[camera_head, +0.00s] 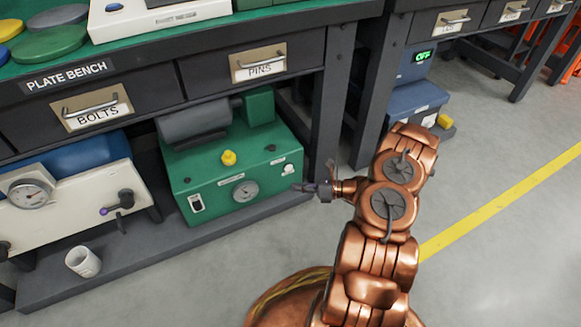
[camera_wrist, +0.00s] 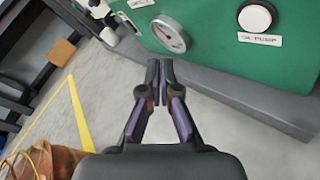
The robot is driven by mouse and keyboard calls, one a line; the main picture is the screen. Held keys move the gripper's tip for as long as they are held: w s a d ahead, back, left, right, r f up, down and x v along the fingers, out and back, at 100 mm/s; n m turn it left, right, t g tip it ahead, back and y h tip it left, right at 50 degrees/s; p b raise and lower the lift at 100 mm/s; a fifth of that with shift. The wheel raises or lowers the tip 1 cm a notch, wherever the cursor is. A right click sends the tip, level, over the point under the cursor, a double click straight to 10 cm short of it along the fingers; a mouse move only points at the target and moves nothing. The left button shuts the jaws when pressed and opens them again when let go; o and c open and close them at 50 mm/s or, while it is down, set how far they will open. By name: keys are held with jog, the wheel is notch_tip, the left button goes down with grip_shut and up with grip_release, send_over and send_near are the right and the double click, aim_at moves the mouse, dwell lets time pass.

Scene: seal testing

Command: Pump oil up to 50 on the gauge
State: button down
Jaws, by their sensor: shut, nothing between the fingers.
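A green oil pump unit (camera_head: 232,172) stands on the low shelf under the bench. Its front carries a round gauge (camera_head: 245,190), a white round button (camera_head: 289,169) and a rocker switch (camera_head: 196,203). My gripper (camera_head: 297,187) is shut and empty, in front of the unit's right side near the button. In the wrist view the fingertips (camera_wrist: 160,66) point toward the panel, below the gauge (camera_wrist: 168,34). The white button (camera_wrist: 255,17), with a label that appears to read OIL PUMP, is up and right, apart from the fingers. The gauge's reading is too small to tell.
A beige unit (camera_head: 75,205) with a gauge and lever stands left of the pump. A white mug (camera_head: 83,261) sits on the shelf (camera_head: 170,248). A bench leg (camera_head: 331,105) rises behind my arm. Floor with a yellow line (camera_head: 500,207) is open at right.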

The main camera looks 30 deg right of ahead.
aim_at(289, 168)
jog(key=shift+s+d+f+m+t+h, duration=0.25)
jog(key=shift+d+f+m, duration=0.15)
jog(key=shift+d+f, duration=0.15)
jog(key=shift+s+d+f+m+t+h, duration=0.15)
jog(key=shift+d+f+m+t, duration=0.15)
jog(key=shift+d+f+m, duration=0.2)
jog(key=shift+s+d+f+m+t+h, duration=0.2)
jog(key=shift+d+f+m+t, duration=0.1)
jog(key=shift+d+f, duration=0.25)
jog(key=shift+w+f, duration=0.1)
jog(key=w+b, duration=0.2)
jog(key=w, duration=0.6)
jog(key=shift+w+d, duration=0.25)
jog(key=shift+w, duration=0.05)
jog(key=shift+w, duration=0.25)
dwell(0.4)
jog(key=shift+w, duration=0.2)
jog(key=shift+w, duration=0.35)
dwell(0.8)
jog(key=shift+s, duration=0.75)
